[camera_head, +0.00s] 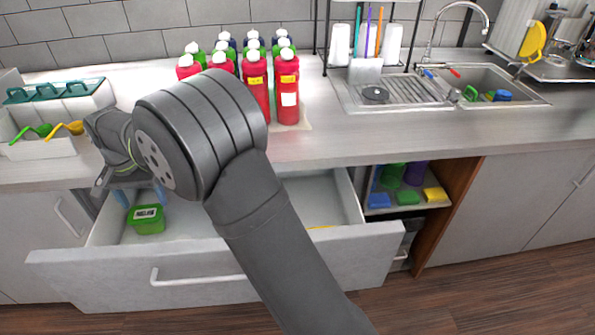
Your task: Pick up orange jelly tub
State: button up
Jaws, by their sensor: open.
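No tub that is clearly orange shows. A small yellow-orange sliver (321,227) shows just above the open drawer's front panel, right of my arm; I cannot tell what it belongs to. A green tub (147,225) with a dark label on its lid sits in the left part of the open drawer (180,262). My arm hides the middle of the drawer.
Several red bottles (288,90) stand on the counter behind my arm. A caddy (45,147) with green and yellow scoops is at left. A sink (480,85) is at right. An open shelf (405,205) with coloured items adjoins the drawer.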

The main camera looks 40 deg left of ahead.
notch_tip(320, 180, down, 32)
jog(key=n+g, duration=0.1)
jog(key=n, duration=3.2)
jog(key=shift+w+d+g+y, duration=0.1)
jog(key=shift+g+y, duration=0.3)
jog(key=c, duration=1.1)
